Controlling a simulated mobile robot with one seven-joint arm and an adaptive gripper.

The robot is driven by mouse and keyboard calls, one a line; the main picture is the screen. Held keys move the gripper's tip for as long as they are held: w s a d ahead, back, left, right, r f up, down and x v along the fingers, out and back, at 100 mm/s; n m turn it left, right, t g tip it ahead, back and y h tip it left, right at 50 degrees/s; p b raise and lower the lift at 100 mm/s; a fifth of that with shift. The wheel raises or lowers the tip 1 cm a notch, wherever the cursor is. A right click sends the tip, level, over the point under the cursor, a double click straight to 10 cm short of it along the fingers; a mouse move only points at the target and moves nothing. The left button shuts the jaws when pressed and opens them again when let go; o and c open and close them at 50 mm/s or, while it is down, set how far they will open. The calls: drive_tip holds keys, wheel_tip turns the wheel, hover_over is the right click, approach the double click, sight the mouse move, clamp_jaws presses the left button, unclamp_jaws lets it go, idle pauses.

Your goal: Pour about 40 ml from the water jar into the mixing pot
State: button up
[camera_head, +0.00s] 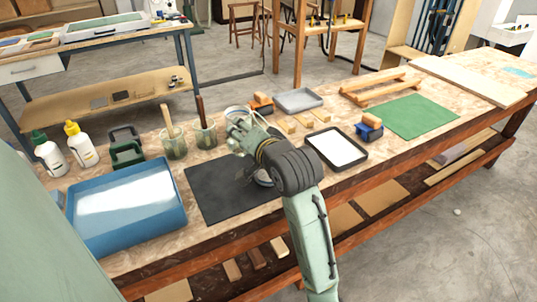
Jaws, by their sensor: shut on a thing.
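My gripper (238,130) is over the back right part of the dark mat, shut on a clear jar, which looks like the water jar (236,112). The jar is partly hidden by the fingers; its water level and tilt cannot be made out. A small round grey vessel, probably the mixing pot (263,179), stands near the mat's right edge, mostly hidden behind my wrist. The held jar appears above and behind it; whether any water is flowing cannot be seen.
A dark mat (215,190) lies on the workbench. A blue tray (125,208) is at left, with white bottles (82,146) behind. Two jars with brushes (204,134) stand close to my gripper. A black-rimmed tray (336,148) and green mat (421,116) lie to the right.

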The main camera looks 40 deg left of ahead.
drive_tip(key=shift+r+m, duration=0.35)
drive_tip(key=shift+m, duration=0.05)
drive_tip(key=shift+f+y+b, duration=0.2)
drive_tip(key=shift+y+b, duration=0.1)
drive_tip(key=shift+b, duration=0.05)
drive_tip(key=shift+f+m+g+y+b, duration=0.25)
drive_tip(key=shift+m+g+y+b, duration=0.2)
drive_tip(key=shift+m+b, duration=0.3)
drive_tip(key=shift+d, duration=0.1)
drive_tip(key=shift+s+a, duration=0.1)
drive_tip(key=shift+a, duration=0.15)
drive_tip(key=shift+s+a+f+m+b, duration=0.1)
drive_tip(key=shift+a+m+b, duration=0.05)
drive_tip(key=shift+m+b, duration=0.15)
drive_tip(key=shift+s+a, duration=0.2)
drive_tip(key=shift+s+a, duration=0.1)
idle(0.4)
